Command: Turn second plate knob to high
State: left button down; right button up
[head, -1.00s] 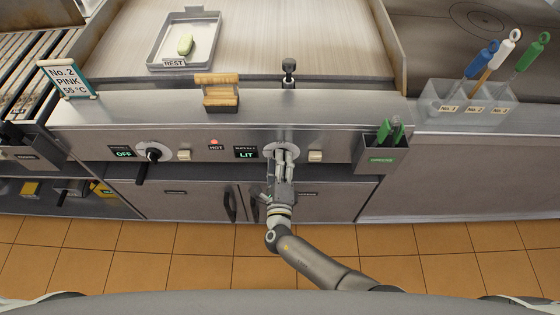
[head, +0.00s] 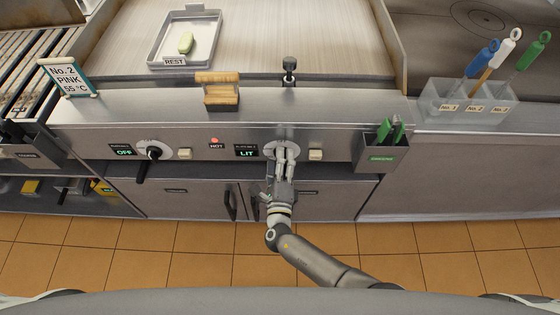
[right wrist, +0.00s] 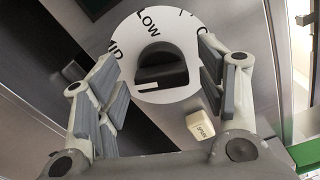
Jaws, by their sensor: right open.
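The second plate knob shows in the right wrist view (right wrist: 160,68) as a black knob on a white dial (right wrist: 184,35), with MID and LOW readable on the dial. In the head view the dial (head: 270,149) is partly hidden by my right gripper (head: 285,152). That gripper also shows in the right wrist view (right wrist: 158,85), its fingers open on both sides of the knob with gaps to it. The display (head: 246,153) left of the dial reads LIT. My left gripper is not in view.
A cream button (head: 315,155) sits right of the dial; it also shows in the wrist view (right wrist: 200,124). A left knob (head: 150,155) has a display reading OFF. A bin with green handles (head: 383,155) hangs at the right. A red HOT light (head: 214,140) glows.

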jog(key=shift+s, duration=0.1)
jog(key=s, duration=1.2)
jog(key=shift+w, duration=0.1)
jog(key=s+d+f+m+g+h, duration=0.1)
jog(key=s+d+f+m+g, duration=0.4)
jog(key=f, duration=0.4)
jog(key=s+d+f+m+g+h, duration=0.1)
jog(key=s+d+f+m+g, duration=0.2)
jog(key=d+f+m, duration=0.4)
jog(key=s+d+f+m+g+h, duration=0.1)
jog(key=s+d+f+m+g, duration=0.3)
jog(key=f+m, duration=0.45)
jog(key=s+d+f+m+g+y, duration=0.1)
jog(key=s+d+f+m, duration=0.1)
jog(key=s+m, duration=0.5)
jog(key=s+d+f+m+g+y, duration=0.1)
jog(key=s+f+m, duration=0.4)
jog(key=m, duration=0.6)
jog(key=s+d+f+m+g+y, duration=0.1)
jog(key=s+d+f+m+g, duration=0.2)
jog(key=s+m, duration=0.6)
jog(key=shift+d+f, duration=0.4)
jog(key=shift+d, duration=0.65)
